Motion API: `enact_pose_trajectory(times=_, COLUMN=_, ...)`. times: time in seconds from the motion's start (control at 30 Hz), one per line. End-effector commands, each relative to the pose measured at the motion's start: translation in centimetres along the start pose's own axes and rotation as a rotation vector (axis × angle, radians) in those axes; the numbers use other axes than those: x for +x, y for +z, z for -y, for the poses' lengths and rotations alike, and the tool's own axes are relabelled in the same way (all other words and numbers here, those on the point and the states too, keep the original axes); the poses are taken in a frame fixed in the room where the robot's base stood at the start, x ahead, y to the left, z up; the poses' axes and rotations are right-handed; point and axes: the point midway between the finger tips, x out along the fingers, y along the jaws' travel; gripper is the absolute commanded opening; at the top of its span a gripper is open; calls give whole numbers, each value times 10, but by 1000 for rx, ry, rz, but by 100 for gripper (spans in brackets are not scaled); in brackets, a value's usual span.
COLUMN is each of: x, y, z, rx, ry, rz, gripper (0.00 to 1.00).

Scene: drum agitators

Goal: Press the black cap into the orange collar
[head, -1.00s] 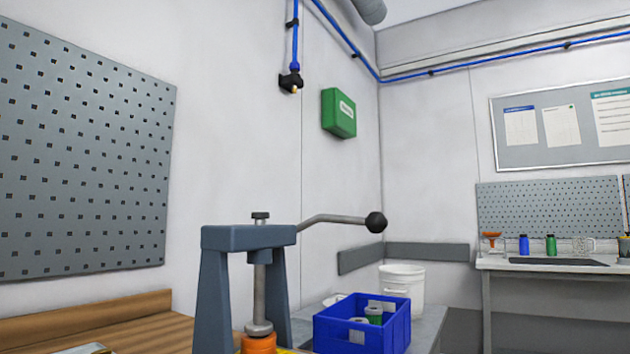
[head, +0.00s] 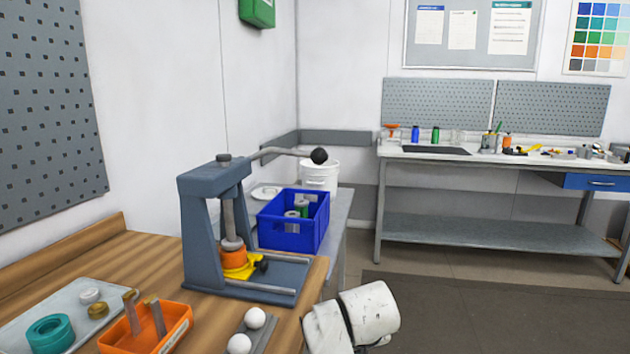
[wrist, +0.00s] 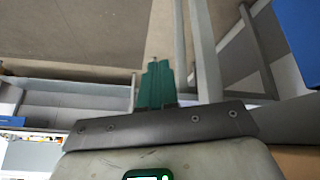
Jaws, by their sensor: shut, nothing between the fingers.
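The orange collar (head: 234,259) sits in a yellow holder (head: 243,270) on the base of a grey-blue lever press (head: 215,195). The press ram's round grey foot (head: 232,244) is right over the collar; whether they touch is unclear. I cannot make out the black cap; the foot hides the collar's top. The press lever (head: 280,151) reaches out to the right and ends in a black ball (head: 319,156). My gripper (wrist: 155,68) has green fingers, shut together and empty, away from the press, with floor and a bench frame beyond them.
On the wooden bench stand an orange tray (head: 170,338) with wooden-handled tools, a light tray (head: 25,334) with a teal ring, and white balls (head: 255,318). A blue crate (head: 293,236) and white bucket (head: 320,175) stand behind the press. Floor to the right is open.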

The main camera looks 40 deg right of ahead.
Motion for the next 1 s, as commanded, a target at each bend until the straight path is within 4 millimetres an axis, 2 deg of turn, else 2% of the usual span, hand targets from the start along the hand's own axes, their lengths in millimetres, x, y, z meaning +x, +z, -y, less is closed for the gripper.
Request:
enact_pose_trajectory(times=0.03, x=-37, y=-40, z=-2, rx=39, ry=-2, rz=-23, gripper=0)
enact_pose_trajectory(times=0.2, x=-112, y=-128, z=-8, rx=165, ry=-7, rz=-74, gripper=0)
enact_pose_trajectory(times=0.27, x=-140, y=-158, z=-11, rx=208, ry=-13, rz=-88, gripper=0)
enact_pose_trajectory(times=0.4, x=-210, y=-224, z=-17, rx=306, ry=-36, rz=-116, gripper=0)
enact_pose_trajectory(times=0.6, x=-309, y=-303, z=-27, rx=431, ry=-85, rz=-140, gripper=0)
enact_pose_trajectory(times=0.7, x=-346, y=-330, z=-31, rx=473, ry=-108, rz=-145, gripper=0)
enact_pose_trajectory(times=0.8, x=-370, y=-346, z=-33, rx=502, ry=-123, rz=-147, gripper=0)
enact_pose_trajectory(times=0.9, x=-381, y=-354, z=-35, rx=517, ry=-133, rz=-148, gripper=0)
enact_pose_trajectory(times=1.0, x=-380, y=-356, z=-35, rx=521, ry=-134, rz=-147, gripper=0)
